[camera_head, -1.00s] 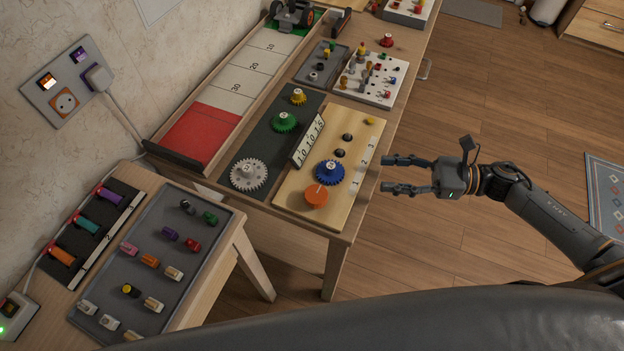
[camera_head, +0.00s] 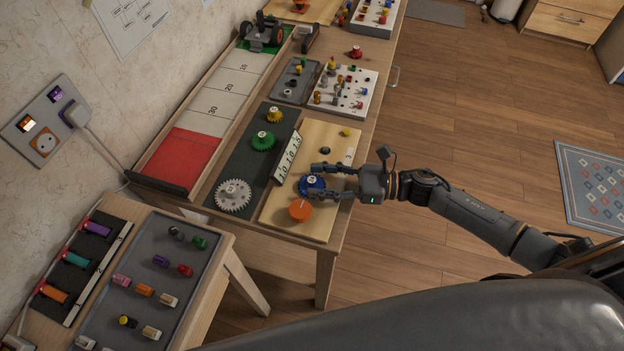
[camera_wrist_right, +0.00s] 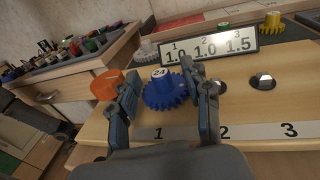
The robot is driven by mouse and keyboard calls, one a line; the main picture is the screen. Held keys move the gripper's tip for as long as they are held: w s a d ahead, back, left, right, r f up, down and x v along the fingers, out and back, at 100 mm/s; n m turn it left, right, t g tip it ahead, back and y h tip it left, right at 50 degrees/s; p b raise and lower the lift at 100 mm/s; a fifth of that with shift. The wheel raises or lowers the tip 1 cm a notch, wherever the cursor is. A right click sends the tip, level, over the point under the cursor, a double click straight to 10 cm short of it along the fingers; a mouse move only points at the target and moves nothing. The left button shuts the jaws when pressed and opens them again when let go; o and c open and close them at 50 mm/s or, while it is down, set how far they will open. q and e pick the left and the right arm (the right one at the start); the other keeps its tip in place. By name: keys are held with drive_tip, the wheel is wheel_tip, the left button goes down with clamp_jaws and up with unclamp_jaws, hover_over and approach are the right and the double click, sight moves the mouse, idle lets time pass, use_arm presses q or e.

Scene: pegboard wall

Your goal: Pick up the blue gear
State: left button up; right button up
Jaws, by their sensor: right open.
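The blue gear (camera_head: 311,185) sits on the light wooden board (camera_head: 321,229), beside an orange knob (camera_head: 300,211). In the right wrist view the blue gear (camera_wrist_right: 163,90) has a white top marked 24. My right gripper (camera_head: 322,181) is open, with one finger on each side of the gear. In the right wrist view the right gripper (camera_wrist_right: 160,85) has its fingers flanking the gear; I cannot tell whether they touch it. My left gripper is not in view.
A dark mat holds a grey gear (camera_head: 233,195), a green gear (camera_head: 263,140) and a yellow gear (camera_head: 274,115). A number plate (camera_head: 287,158) stands behind the blue gear. A pegboard (camera_head: 343,92) lies farther back. Open floor is on the right.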

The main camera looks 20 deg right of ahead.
drive_tip(key=shift+x, duration=1.15)
drive_tip(key=c, duration=1)
drive_tip(key=shift+r, duration=0.55)
drive_tip(key=s+r, duration=0.8)
drive_tip(key=s, duration=0.1)
drive_tip(key=s+d+r, duration=0.1)
drive_tip(key=s+r, duration=0.3)
drive_tip(key=s, duration=0.1)
drive_tip(key=shift+d, duration=0.1)
